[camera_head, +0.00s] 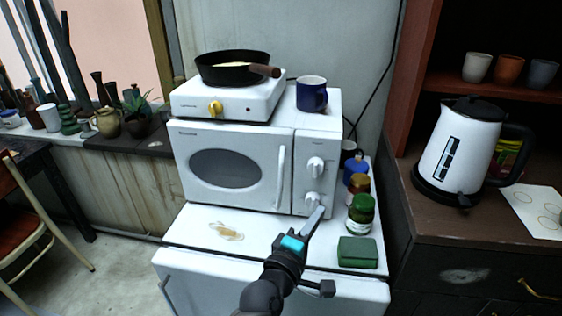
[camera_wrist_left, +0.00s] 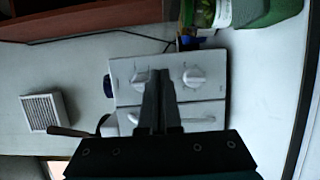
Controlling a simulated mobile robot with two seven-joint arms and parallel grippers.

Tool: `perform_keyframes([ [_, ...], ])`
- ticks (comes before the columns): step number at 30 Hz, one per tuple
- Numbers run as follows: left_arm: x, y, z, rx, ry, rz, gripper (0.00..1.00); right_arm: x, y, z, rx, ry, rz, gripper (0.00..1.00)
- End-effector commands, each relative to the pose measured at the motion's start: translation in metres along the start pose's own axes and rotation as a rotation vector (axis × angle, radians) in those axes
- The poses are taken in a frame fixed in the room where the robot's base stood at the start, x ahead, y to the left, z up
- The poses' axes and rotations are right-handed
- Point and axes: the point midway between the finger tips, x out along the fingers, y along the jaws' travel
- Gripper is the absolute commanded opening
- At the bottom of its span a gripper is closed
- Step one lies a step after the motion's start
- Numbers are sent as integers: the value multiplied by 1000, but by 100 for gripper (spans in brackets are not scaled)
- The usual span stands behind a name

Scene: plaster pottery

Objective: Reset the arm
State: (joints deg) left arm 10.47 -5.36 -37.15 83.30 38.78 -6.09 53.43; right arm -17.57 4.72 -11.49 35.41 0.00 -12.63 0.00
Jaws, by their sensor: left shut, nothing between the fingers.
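My left gripper (camera_head: 316,217) comes in from the bottom middle in the head view. It is shut and empty, with its tips just in front of the lower knob (camera_head: 312,199) of the white microwave (camera_head: 232,165). I cannot tell whether the tips touch the knob. In the left wrist view the shut fingers (camera_wrist_left: 158,80) point at the microwave's control panel (camera_wrist_left: 128,70), where both knobs show. The microwave door looks closed. My right gripper is not in view.
A hot plate (camera_head: 227,104) with a frying pan (camera_head: 228,70) and a blue mug (camera_head: 312,94) stand on the microwave. A kettle (camera_head: 461,150) stands farther right.

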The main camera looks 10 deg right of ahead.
Motion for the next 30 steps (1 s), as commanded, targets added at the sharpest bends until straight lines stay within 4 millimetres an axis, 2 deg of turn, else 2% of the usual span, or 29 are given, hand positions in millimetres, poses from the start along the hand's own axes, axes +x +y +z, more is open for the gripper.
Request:
perform_keyframes([
  [4,-8,-7,-1,43,-8,-32,0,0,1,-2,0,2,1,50],
  [8,-36,-27,-3,174,-41,-136,0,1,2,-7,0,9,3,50],
  [14,-112,-72,-20,477,-123,-401,0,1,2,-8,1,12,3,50],
  [19,-198,-105,-42,712,-223,-674,0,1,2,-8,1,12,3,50],
  [24,-276,-121,-59,863,-330,-908,0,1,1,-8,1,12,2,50],
  [30,-345,-123,-70,952,-434,-1102,0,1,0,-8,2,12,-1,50],
])
